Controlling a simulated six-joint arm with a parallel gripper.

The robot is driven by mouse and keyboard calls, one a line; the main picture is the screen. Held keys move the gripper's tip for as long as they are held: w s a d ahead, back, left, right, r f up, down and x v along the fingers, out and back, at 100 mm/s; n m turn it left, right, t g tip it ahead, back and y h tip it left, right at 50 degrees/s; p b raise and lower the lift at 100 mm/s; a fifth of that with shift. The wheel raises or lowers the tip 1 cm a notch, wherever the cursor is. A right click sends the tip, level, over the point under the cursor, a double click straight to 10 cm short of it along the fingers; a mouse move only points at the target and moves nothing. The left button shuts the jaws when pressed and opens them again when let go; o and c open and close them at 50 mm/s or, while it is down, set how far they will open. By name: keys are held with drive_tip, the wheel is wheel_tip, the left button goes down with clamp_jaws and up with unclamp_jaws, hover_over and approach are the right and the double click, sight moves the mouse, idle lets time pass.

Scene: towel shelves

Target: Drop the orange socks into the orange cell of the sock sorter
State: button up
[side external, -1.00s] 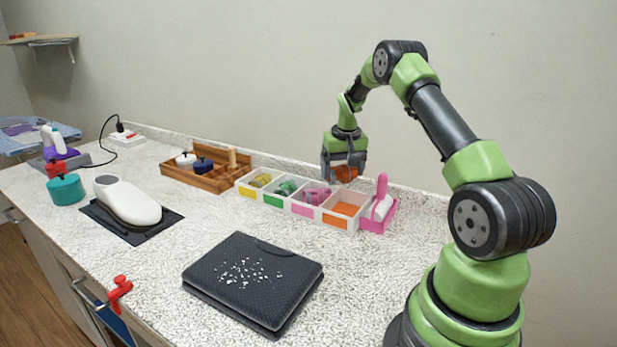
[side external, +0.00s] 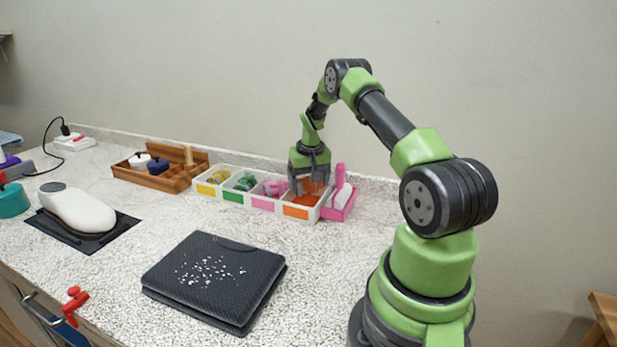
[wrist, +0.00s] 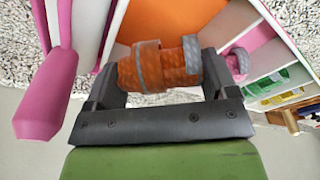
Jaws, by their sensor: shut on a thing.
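My gripper (side external: 309,180) points down over the orange cell at the right end of the white sock sorter (side external: 265,205). It is shut on the orange socks (wrist: 160,68), a rolled bundle with grey bands, seen between the fingers in the wrist view. In the side view the socks are mostly hidden by the fingers. The orange cell (side external: 296,212) has an orange front label and, in the wrist view, an orange floor (wrist: 185,22) with no other socks showing. The other cells hold yellow socks (side external: 217,177), green socks (side external: 245,183) and pink socks (side external: 275,188).
A pink holder (side external: 338,207) with a pink-handled brush (side external: 341,185) stands right beside the orange cell. A wooden tray (side external: 160,178) with small pots lies left of the sorter. A dark folded board (side external: 213,280) with white crumbs lies in front; the counter between is clear.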

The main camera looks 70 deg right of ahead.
drive_tip(key=o, duration=0.8)
drive_tip(key=shift+s+a+r, duration=0.15)
drive_tip(key=shift+a+r, duration=0.05)
drive_tip(key=shift+r, duration=1.45)
drive_tip(key=shift+s+a+r, duration=0.15)
drive_tip(key=shift+s+r, duration=0.05)
drive_tip(key=shift+r, duration=1.45)
drive_tip(key=shift+s+a+r, duration=0.15)
drive_tip(key=shift+a+r, duration=0.05)
drive_tip(key=shift+r, duration=1.45)
drive_tip(key=a+r+n+t, duration=0.1)
drive_tip(key=a+r+t, duration=0.1)
drive_tip(key=a+r, duration=0.7)
drive_tip(key=a+r+n+t, duration=0.1)
drive_tip(key=a+r+n, duration=0.1)
drive_tip(key=a+r, duration=0.7)
drive_tip(key=s+a+n+t+y, duration=0.1)
drive_tip(key=s+a, duration=0.3)
drive_tip(key=a, duration=0.1)
drive_tip(key=s+a+f+n+t+y, duration=0.1)
drive_tip(key=s+a, duration=0.4)
drive_tip(key=s+a+t+y, duration=0.1)
drive_tip(key=s+a, duration=0.4)
drive_tip(key=a, duration=0.1)
drive_tip(key=shift+f+n, duration=0.4)
